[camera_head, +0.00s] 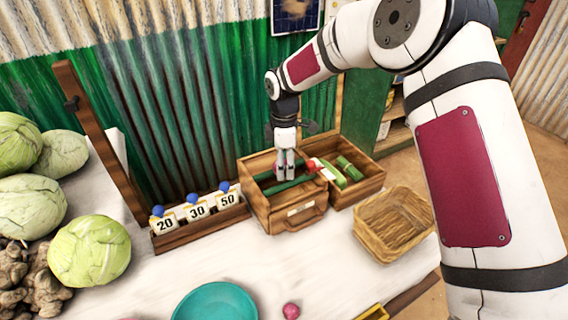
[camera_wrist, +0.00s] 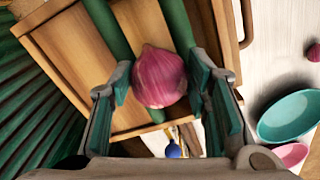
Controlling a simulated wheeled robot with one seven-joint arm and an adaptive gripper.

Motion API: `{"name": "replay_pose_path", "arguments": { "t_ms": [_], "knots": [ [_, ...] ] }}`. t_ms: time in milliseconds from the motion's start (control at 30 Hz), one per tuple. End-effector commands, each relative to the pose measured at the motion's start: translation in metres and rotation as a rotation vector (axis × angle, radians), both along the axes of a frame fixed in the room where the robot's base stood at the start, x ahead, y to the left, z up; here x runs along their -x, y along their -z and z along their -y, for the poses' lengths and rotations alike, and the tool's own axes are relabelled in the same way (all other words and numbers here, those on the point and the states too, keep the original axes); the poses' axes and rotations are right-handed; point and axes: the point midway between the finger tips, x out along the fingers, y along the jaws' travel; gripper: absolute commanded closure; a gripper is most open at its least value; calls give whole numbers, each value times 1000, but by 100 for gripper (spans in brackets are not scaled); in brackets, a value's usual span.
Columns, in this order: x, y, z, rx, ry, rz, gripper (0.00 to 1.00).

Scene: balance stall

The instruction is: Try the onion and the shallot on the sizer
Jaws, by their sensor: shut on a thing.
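My gripper (camera_head: 285,175) points down over the left part of a wooden box, the sizer (camera_head: 283,224), which has a handled front. In the wrist view my gripper (camera_wrist: 163,92) is shut on a round pink-purple bulb, apparently the onion (camera_wrist: 160,77). A smaller pink bulb, apparently the shallot (camera_head: 291,311), lies on the white table in front. It also shows at the wrist view's right edge (camera_wrist: 314,52).
An open wooden compartment (camera_head: 372,183) with green pieces adjoins the sizer on the right. A wicker basket (camera_head: 392,222) stands nearby. A teal bowl (camera_head: 215,301) is in front. Cabbages (camera_head: 90,250) fill the left.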

Motion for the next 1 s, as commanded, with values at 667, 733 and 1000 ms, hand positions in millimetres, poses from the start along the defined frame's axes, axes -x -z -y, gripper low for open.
{"name": "replay_pose_path", "arguments": {
  "t_ms": [667, 733, 1000],
  "knots": [
    [0, 0, 0, 0, 0, 0, 10],
    [0, 0, 0, 0, 0, 0, 9],
    [0, 0, 0, 0, 0, 0, 9]
  ]
}}
